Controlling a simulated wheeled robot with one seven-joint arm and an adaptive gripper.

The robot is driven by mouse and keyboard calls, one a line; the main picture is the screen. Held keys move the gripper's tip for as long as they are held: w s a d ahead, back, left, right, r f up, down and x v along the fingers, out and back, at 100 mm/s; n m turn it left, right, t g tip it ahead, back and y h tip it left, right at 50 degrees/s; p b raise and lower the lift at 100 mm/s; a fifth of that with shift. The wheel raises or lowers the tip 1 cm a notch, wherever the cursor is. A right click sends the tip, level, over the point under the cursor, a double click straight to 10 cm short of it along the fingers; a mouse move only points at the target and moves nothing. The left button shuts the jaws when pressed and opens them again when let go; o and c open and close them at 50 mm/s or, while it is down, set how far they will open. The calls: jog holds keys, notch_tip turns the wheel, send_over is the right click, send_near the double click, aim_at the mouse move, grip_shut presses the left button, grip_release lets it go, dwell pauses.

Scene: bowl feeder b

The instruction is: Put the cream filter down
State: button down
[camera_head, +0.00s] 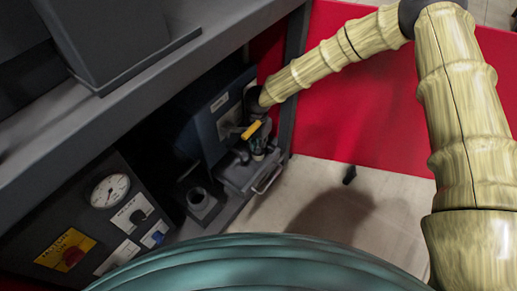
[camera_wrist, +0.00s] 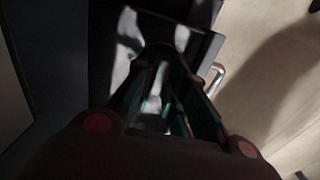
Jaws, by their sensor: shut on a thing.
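My gripper (camera_head: 256,140) reaches down in front of a dark machine, at the end of my pale arm. In the wrist view, my gripper's dark fingers (camera_wrist: 166,66) close in on a pale, cream-white piece, which I take for the cream filter (camera_wrist: 154,98). The fingers and shadow hide much of the filter. In the head view the filter is too small and covered to make out clearly. Below the fingers is a dark tray-like part (camera_head: 240,178) of the machine with a metal handle (camera_head: 268,180). I cannot tell whether the filter touches it.
A dark box-shaped housing (camera_head: 215,115) with labels stands close behind my gripper. A dark block with a round hole (camera_head: 197,197) is to the left. A panel with a gauge (camera_head: 110,190) is further left. An overhead shelf (camera_head: 180,75) crosses above. Pale floor (camera_head: 305,205) lies open at right.

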jog(key=shift+f, duration=0.8)
jog(key=shift+f, duration=0.1)
jog(key=c, duration=1.5)
grip_release()
notch_tip(320, 180, up, 12)
jog(key=p, duration=0.5)
